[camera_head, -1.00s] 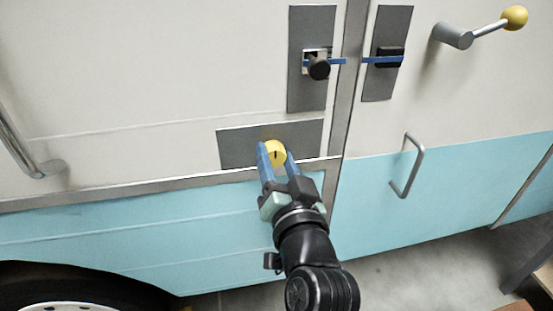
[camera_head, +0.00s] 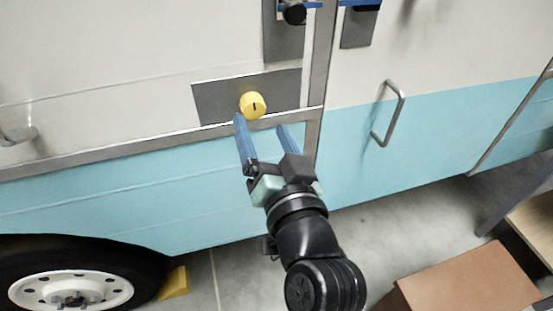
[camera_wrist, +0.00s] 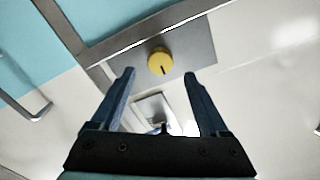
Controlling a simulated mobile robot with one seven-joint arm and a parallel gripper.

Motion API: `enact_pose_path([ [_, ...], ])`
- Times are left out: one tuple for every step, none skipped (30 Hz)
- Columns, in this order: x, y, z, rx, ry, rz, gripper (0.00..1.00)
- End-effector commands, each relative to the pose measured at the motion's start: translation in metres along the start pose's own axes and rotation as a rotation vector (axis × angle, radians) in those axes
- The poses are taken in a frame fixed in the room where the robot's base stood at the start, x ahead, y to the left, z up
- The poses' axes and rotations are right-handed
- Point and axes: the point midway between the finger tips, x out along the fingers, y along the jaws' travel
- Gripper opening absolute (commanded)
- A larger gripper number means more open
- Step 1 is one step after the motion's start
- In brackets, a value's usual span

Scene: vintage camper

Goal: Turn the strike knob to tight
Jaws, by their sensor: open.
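The yellow round strike knob (camera_head: 252,105) sits on a grey plate (camera_head: 215,101) on the camper wall, with a dark pointer mark on its face. In the wrist view the knob (camera_wrist: 160,62) is ahead of my fingers, roughly midway between them. My gripper (camera_head: 261,122) is open and empty. In the head view its blue fingers are spread just below the knob, the left fingertip close under it and the right one lower right. I cannot tell whether the left tip touches the knob. No label for tight is readable.
A black-knobbed latch (camera_head: 294,13) with a blue bar is on a plate above. A grey door handle (camera_head: 388,112) sticks out at right. A wheel (camera_head: 75,287) is at lower left, and a brown box (camera_head: 468,279) at lower right.

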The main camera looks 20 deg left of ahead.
Motion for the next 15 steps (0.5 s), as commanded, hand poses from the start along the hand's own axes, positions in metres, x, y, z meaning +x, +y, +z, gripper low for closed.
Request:
enact_pose_path([
  [-0.013, 0.002, 0.001, 0.002, 0.002, 0.006, 0.79],
  [-0.02, 0.002, 0.001, 0.002, 0.001, 0.005, 0.79],
  [-0.028, 0.001, 0.001, 0.0, 0.0, 0.004, 0.79],
  [-0.035, 0.002, 0.001, 0.001, 0.001, 0.005, 0.79],
  [-0.04, 0.002, 0.001, 0.001, 0.001, 0.006, 0.79],
  [-0.048, 0.002, 0.001, 0.002, 0.0, 0.004, 0.79],
  [-0.052, 0.001, 0.001, 0.0, 0.0, 0.004, 0.79],
  [-0.057, 0.001, 0.001, 0.0, 0.001, 0.004, 0.79],
  [-0.062, 0.002, 0.001, 0.001, 0.0, 0.005, 0.79],
  [-0.065, 0.002, 0.001, 0.0, 0.0, 0.003, 0.79],
  [-0.068, 0.001, 0.001, 0.001, 0.0, 0.003, 0.79],
  [-0.071, 0.001, 0.001, 0.001, 0.0, 0.003, 0.79],
  [-0.072, 0.001, 0.001, 0.001, 0.0, 0.003, 0.79],
  [-0.074, 0.001, 0.0, 0.0, 0.0, 0.003, 0.79],
  [-0.075, 0.001, 0.0, 0.0, 0.001, 0.002, 0.79],
])
